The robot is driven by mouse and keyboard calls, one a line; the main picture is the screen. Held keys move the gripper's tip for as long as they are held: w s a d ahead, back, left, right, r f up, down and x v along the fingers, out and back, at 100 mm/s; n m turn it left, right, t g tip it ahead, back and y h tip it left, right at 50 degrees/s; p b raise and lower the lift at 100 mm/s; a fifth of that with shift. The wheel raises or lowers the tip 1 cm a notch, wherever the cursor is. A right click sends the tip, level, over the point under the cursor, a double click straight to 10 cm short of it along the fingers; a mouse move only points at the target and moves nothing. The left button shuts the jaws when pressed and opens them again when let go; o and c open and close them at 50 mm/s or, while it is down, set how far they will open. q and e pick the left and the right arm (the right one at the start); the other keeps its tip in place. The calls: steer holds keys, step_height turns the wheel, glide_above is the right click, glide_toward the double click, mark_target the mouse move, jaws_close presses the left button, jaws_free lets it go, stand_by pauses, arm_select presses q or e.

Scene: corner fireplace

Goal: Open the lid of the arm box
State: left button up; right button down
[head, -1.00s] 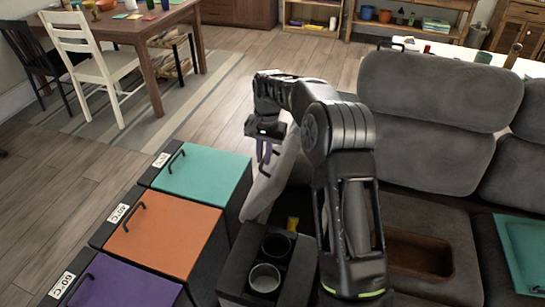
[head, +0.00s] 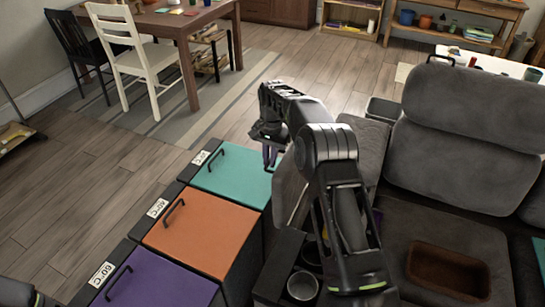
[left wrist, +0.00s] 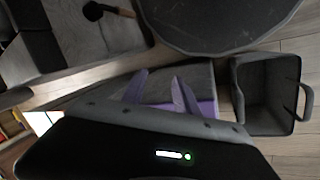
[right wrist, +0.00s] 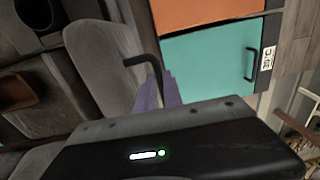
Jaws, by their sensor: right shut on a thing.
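The arm box is the sofa's left armrest. Its grey padded lid (head: 290,190) stands tilted up, partly hidden by my right arm. The lid shows in the right wrist view (right wrist: 103,70), with a black handle (right wrist: 145,62) at its edge. My right gripper (head: 269,156) is at that edge, beside the teal box, its purple fingers (right wrist: 160,92) shut on the handle. Something yellow (head: 324,234) shows in the box opening behind my arm; most of the inside is hidden. My left gripper (left wrist: 158,88) is open and empty in the left wrist view, away from the lid.
Teal (head: 232,176), orange (head: 205,235) and purple (head: 160,280) lidded boxes stand left of the armrest. A metal cup holder (head: 302,286) is at the armrest front. A brown tray (head: 447,270) lies on the seat. A grey bin (left wrist: 266,92) stands on the floor in the left wrist view.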

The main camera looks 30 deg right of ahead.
steer(key=shift+w+a+f, duration=0.15)
steer(key=shift+w+a, duration=0.05)
steer(key=shift+a, duration=0.25)
steer(key=shift+w+a+f, duration=0.1)
steer(key=shift+w+a, duration=0.1)
steer(key=shift+a, duration=0.2)
steer(key=c, duration=1.9)
jaws_free()
steer(key=o, duration=0.3)
steer(key=shift+w+a+f, duration=0.15)
steer(key=shift+w+a, duration=0.1)
steer(key=shift+w, duration=0.15)
steer(key=shift+o, duration=0.6)
steer(key=shift+d, duration=0.1)
step_height(320, 180, up, 8)
steer(key=shift+s+d+b, duration=0.3)
steer(key=shift+d, duration=0.1)
